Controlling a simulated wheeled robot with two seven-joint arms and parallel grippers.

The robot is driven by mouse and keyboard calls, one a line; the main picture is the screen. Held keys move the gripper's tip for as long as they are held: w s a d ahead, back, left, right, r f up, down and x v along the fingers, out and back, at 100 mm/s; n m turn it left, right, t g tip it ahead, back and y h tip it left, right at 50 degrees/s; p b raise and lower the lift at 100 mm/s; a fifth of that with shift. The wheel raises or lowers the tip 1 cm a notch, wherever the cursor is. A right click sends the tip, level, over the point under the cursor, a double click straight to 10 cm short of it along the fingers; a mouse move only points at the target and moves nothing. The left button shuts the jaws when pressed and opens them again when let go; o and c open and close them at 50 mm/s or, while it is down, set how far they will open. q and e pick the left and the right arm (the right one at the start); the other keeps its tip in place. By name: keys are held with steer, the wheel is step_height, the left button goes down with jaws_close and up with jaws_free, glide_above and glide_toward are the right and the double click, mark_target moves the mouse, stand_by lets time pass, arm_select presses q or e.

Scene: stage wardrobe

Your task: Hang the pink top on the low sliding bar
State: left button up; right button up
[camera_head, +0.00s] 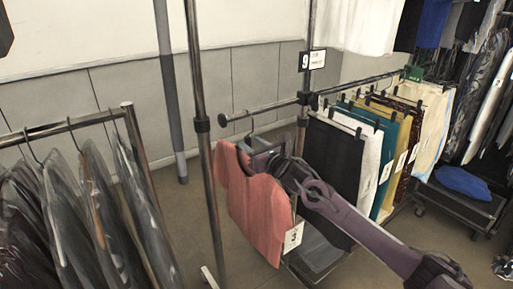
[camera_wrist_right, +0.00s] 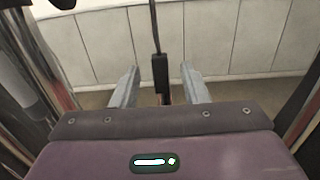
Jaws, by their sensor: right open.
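The pink top (camera_head: 258,205) hangs upright on a dark hanger at the left part of the low sliding bar (camera_head: 265,108), with a white number tag at its lower right. The hanger's hook (camera_head: 251,126) reaches up to the bar and appears to be over it. My right gripper (camera_head: 247,150) is at the hanger's neck, just above the top's collar. In the right wrist view its two fingers (camera_wrist_right: 160,90) stand apart, with the dark hanger stem (camera_wrist_right: 160,72) between them and gaps on both sides. My left gripper is not in view.
A metal upright (camera_head: 201,130) stands just left of the top. A rack of dark covered garments (camera_head: 75,215) fills the lower left. A low dark trolley (camera_head: 455,208) stands at the right.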

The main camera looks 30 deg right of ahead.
steer(key=s, duration=0.4)
steer(key=s+b, duration=0.1)
steer(key=s, duration=0.1)
steer(key=shift+s+d+f, duration=0.15)
steer(key=shift+s+d, duration=0.05)
steer(key=shift+d, duration=0.1)
steer(key=shift+s, duration=0.6)
